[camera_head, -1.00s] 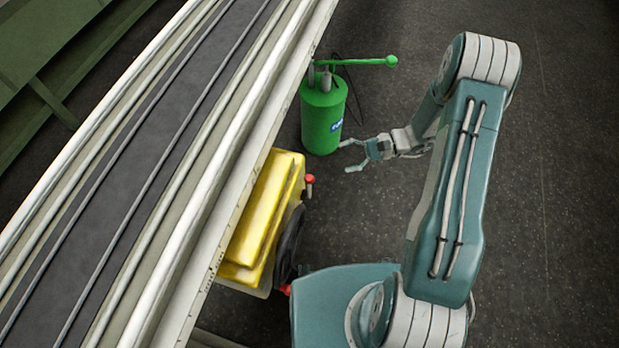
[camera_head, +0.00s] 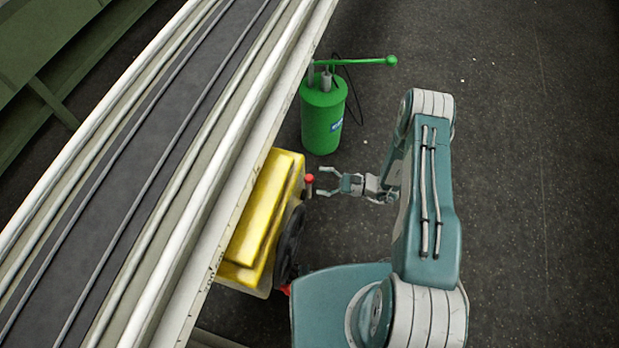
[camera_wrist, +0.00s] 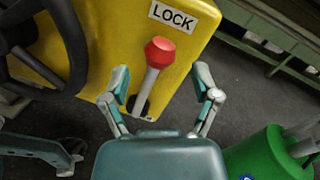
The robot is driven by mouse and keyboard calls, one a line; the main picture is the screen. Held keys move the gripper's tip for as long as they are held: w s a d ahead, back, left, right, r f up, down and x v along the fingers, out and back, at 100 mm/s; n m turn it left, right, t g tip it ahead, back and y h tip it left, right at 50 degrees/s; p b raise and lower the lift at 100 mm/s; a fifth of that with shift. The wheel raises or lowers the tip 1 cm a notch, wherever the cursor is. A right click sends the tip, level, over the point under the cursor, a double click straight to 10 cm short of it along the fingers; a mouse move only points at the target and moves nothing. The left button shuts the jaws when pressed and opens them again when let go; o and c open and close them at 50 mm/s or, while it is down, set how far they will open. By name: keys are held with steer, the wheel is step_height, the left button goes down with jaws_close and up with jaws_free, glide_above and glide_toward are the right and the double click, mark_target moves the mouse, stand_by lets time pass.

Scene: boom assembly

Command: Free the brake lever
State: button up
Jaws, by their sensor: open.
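The brake lever (camera_wrist: 152,72) has a red knob and a pale shaft that comes out of a slot in the yellow housing (camera_wrist: 110,35). A "LOCK" label (camera_wrist: 173,16) sits above the knob in the wrist view. In the head view the lever's red knob (camera_head: 309,178) shows at the housing's right side. My gripper (camera_head: 325,182) is open and points left at the knob. In the wrist view my gripper (camera_wrist: 166,84) has one finger on each side of the lever, with gaps to both. I cannot tell how deep the lever is between the fingers.
A black handwheel (camera_head: 290,243) is on the housing, left of the lever in the wrist view. A green pump canister (camera_head: 322,115) with a long handle stands beyond my gripper. A long conveyor boom (camera_head: 160,150) runs over the housing. The floor to the right is clear.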

mark_target(310, 178)
steer(key=a, duration=0.4)
steer(key=shift+w, duration=0.4)
steer(key=shift+d, duration=0.1)
jaws_close()
